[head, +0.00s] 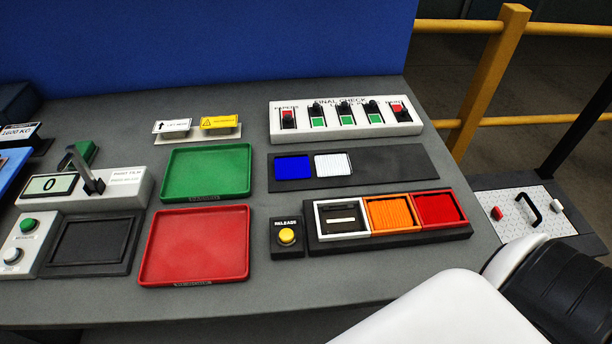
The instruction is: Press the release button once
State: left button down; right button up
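The release button (286,236) is a round yellow cap on a small black box with the word RELEASE above it. It stands on the grey table, just left of a black holder (465,231) with a white, an orange and a red compartment. Nothing touches or covers the button. Neither of my grippers shows in the head view. A white and black link of my own arm fills the lower right corner, apart from the button.
A red tray (196,244) and a green tray (206,172) lie left of the button. Behind the holder are a black strip (394,166) with blue and white squares and a white switch panel (345,131). A yellow railing (487,80) stands at right.

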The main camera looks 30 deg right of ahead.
aim_at(286, 236)
jog(key=z, duration=0.8)
